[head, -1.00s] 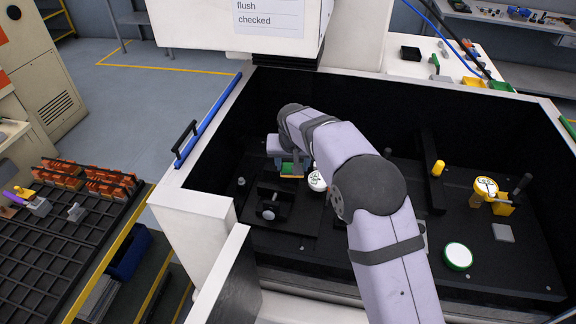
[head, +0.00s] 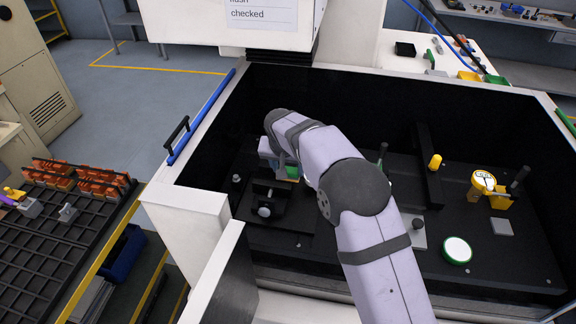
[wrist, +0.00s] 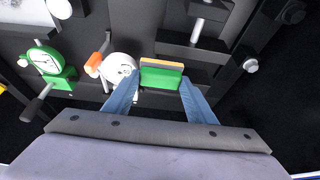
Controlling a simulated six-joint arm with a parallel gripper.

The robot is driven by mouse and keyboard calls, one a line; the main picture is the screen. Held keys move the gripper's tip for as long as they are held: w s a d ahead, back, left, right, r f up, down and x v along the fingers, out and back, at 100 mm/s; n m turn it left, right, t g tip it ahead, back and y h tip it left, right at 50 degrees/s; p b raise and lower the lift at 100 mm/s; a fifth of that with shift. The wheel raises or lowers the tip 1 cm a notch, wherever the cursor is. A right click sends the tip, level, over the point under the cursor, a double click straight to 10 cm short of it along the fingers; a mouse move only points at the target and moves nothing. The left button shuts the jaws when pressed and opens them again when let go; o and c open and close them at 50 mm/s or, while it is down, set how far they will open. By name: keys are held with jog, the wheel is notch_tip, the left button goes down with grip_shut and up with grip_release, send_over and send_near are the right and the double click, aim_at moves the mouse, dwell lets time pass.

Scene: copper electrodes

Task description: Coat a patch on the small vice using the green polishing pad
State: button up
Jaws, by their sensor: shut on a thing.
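My gripper (wrist: 158,92) is shut on the green polishing pad (wrist: 161,78), a green block with a tan-orange layer along its far side. The pad sits between the two blue fingertips. In the head view a bit of the pad (head: 292,172) shows below my wrist. The small vice (head: 265,204), black with a silver screw knob, stands on the black plate, just in front and to the left of the pad. I cannot tell whether pad and vice touch. In the wrist view a dark block with a silver rod (wrist: 197,30), seemingly the vice, lies beyond and right of the pad.
A white round dial with an orange part (wrist: 118,67) is close left of the pad. A green gauge (wrist: 46,62) stands further left. Dark enclosure walls surround the work plate. A yellow clamp (head: 499,198) and a green-rimmed white disc (head: 457,251) are to the right.

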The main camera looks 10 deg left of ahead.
notch_tip(320, 180, down, 4)
jog(key=shift+f+b, duration=0.15)
jog(key=shift+b, duration=1)
jog(key=shift+a+f+p, duration=0.15)
jog(key=shift+a+p, duration=0.2)
jog(key=shift+a, duration=0.3)
jog(key=shift+a+p, duration=1.5)
jog(key=shift+a, duration=1.7)
jog(key=shift+d+f+b, duration=0.15)
jog(key=shift+d+b, duration=0.15)
jog(key=shift+d, duration=0.1)
jog(key=shift+d+b, duration=1.35)
jog(key=shift+d, duration=2)
jog(key=shift+d+r, duration=0.15)
jog(key=shift+r, duration=0.2)
jog(key=shift+r+p, duration=2.45)
jog(key=shift+r, duration=1.35)
